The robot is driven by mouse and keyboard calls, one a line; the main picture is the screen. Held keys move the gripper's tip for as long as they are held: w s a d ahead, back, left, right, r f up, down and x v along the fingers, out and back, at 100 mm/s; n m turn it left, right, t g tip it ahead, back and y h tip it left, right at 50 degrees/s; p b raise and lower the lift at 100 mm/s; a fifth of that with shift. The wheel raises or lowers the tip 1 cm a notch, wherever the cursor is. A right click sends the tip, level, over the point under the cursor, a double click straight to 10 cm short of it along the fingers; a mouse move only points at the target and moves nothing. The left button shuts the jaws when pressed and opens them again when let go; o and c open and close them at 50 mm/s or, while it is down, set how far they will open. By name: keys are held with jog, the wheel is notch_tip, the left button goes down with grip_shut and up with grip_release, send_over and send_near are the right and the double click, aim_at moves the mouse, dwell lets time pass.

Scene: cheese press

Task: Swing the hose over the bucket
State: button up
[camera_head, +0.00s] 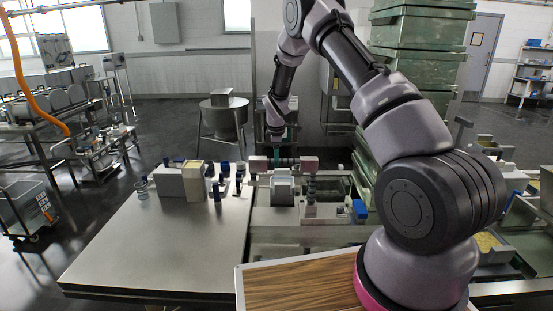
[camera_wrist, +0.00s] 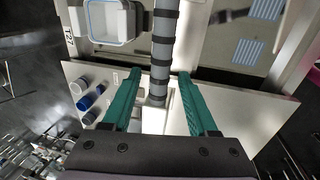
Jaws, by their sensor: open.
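A grey hose-like tube with black rings (camera_wrist: 164,45) runs down from the top edge in the wrist view. Its lower end lies between my fingers. My gripper (camera_wrist: 157,76) is open, with one teal finger on each side of the tube and a gap on both sides. A pale square container (camera_wrist: 112,22), which may be the bucket, stands left of the tube. In the head view my gripper (camera_head: 284,142) points down at the far side of the press equipment. Its fingertips are small there, and I cannot clearly make out the tube.
A steel table (camera_head: 160,240) stands at the left, with white boxes (camera_head: 180,180) and small blue-topped items on it. Green stacked crates (camera_head: 415,60) stand behind my arm. An orange hose (camera_head: 30,85) hangs at the far left. The table's front is clear.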

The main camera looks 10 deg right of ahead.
grip_shut()
dwell(1.5)
